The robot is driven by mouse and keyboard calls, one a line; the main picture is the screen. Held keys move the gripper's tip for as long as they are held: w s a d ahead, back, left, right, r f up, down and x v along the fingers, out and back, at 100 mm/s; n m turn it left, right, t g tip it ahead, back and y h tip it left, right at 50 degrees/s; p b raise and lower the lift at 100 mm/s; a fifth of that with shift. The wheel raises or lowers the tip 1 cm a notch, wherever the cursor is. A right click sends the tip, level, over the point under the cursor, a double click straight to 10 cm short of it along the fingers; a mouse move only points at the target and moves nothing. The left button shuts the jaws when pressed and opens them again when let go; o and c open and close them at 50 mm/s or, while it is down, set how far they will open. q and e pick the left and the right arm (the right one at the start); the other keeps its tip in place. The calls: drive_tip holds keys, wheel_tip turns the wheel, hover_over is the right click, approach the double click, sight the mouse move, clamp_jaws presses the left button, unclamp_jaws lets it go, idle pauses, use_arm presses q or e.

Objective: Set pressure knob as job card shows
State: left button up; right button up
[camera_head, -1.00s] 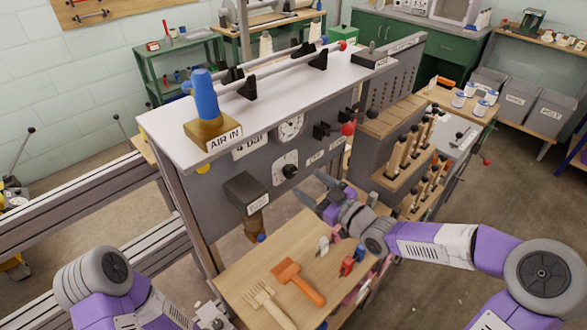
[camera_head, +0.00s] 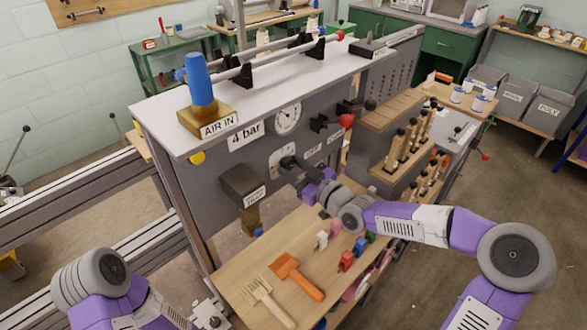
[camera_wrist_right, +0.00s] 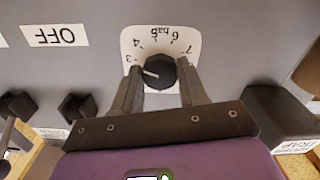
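The black pressure knob (camera_wrist_right: 158,72) sits on a white dial plate (camera_wrist_right: 185,45) in the right wrist view, where the plate appears upside down. Its marks run from 3 to 7 bar, and the knob's white pointer line points toward the 3 side. My right gripper (camera_wrist_right: 160,80) has its fingers on either side of the knob, with small gaps showing. In the head view my right gripper (camera_head: 290,168) is at the panel and hides the knob. A card reading "4 bar" (camera_head: 245,138) is on the panel under the AIR IN block.
A round gauge (camera_head: 288,119) and a red-ball lever (camera_head: 346,121) are near the knob. A dark TRAP box (camera_head: 243,185) juts out at lower left.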

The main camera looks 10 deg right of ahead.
drive_tip(key=c, duration=0.4)
drive_tip(key=m+p, duration=0.2)
drive_tip(key=p, duration=0.1)
drive_tip(key=shift+r+m, duration=0.2)
drive_tip(key=shift+m, duration=0.2)
drive_tip(key=shift+f+m+p, duration=0.2)
drive_tip(key=shift+m+p, duration=0.4)
drive_tip(key=shift+m, duration=0.4)
drive_tip(key=o, duration=1.1)
drive_tip(key=shift+c, duration=0.2)
drive_tip(key=shift+s, duration=0.1)
drive_tip(key=p+v, duration=0.2)
drive_tip(key=v, duration=0.5)
drive_tip(key=shift+s+d, duration=0.15)
drive_tip(key=shift+s, duration=0.05)
